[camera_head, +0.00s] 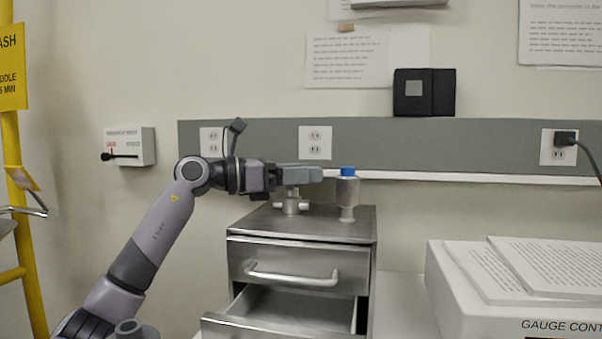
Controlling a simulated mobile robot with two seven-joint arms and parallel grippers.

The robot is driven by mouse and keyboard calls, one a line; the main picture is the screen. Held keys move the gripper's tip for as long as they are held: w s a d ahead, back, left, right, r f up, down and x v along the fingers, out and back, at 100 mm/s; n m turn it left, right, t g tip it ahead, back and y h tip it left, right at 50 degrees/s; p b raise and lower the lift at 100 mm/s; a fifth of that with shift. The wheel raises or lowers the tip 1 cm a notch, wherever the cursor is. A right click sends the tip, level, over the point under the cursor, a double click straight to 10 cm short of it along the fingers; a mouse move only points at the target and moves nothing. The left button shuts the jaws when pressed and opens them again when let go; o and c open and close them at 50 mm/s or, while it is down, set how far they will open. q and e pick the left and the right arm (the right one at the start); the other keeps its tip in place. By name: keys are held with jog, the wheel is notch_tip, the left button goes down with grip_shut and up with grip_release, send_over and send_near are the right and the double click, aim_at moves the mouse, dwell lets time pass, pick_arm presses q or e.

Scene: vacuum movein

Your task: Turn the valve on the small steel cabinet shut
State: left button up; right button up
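The small steel cabinet (301,222) stands against the wall in the middle of the view. The valve (291,206), a grey metal fitting with a short stem and side stubs, sits on its top towards the back left. My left gripper (309,174) comes in level from the left, with its fingers at the upper end of the valve's stem. The fingers hide the top of the valve, so I cannot tell whether they grip it or how far it is turned. My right gripper is not in view.
The cabinet's upper drawer (299,264) is shut; a lower drawer (290,314) stands open. A white box (520,300) with papers stands at the right.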

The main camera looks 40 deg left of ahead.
pick_arm(q)
jog(key=shift+r+m+g+h+p, duration=0.2)
jog(key=shift+m+g+h+p, duration=0.65)
jog(key=shift+h+p, duration=0.25)
jog(key=shift+s+d+m+g+h+p, duration=0.1)
jog(key=shift+d+m+g+h+p, duration=0.05)
jog(key=shift+m+g+h+p, duration=0.5)
jog(key=shift+f, duration=0.2)
jog(key=o, duration=1)
jog(key=shift+c, duration=0.2)
jog(key=shift+s, duration=0.1)
jog(key=shift+b+v, duration=0.9)
jog(key=shift+v, duration=2.65)
